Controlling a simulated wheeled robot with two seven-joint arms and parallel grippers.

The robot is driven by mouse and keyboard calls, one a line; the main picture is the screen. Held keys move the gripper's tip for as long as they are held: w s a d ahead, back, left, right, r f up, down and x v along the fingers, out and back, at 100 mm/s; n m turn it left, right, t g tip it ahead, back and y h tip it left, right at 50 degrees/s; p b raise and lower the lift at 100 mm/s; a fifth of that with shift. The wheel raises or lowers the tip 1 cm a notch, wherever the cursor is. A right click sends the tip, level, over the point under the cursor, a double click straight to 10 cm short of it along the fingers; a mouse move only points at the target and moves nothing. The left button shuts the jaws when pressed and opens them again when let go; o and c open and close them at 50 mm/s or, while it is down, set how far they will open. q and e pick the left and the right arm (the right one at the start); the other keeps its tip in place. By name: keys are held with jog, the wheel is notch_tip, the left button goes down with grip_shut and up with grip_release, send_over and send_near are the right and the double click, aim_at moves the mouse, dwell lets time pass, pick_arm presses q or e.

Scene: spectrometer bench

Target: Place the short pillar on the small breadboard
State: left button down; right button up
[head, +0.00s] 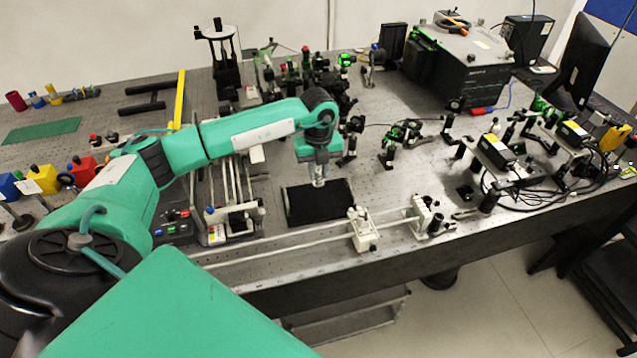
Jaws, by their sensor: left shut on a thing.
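My left gripper (319,180) reaches in from the left and points down over the small breadboard. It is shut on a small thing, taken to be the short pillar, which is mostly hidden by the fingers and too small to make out. The small breadboard (300,208) is a flat black plate lying on the bench near its front edge. The fingertips are over its upper middle part. I cannot tell whether the held thing touches the plate or hangs just above it. My right gripper is not in view.
A long rail (290,243) with white mounts (363,230) runs along the bench's front edge. A white-framed rod assembly (233,218) stands left of the plate. Black optic mounts (388,152) stand to its right and behind. A large dark box (460,68) is at the back right.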

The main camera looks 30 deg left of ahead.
aim_at(319, 183)
pick_arm(q)
notch_tip(319, 183, down, 3)
jog(key=shift+r, duration=0.15)
notch_tip(319, 183, down, 3)
jog(key=shift+f+p, duration=0.1)
jog(key=shift+p, duration=0.75)
jog(key=shift+f, duration=0.5)
jog(key=c, duration=1.3)
grip_release()
notch_tip(319, 183, up, 11)
jog(key=b, duration=0.4)
jog(key=shift+f, duration=0.1)
jog(key=shift+r+b, duration=0.35)
jog(key=shift+r, duration=0.3)
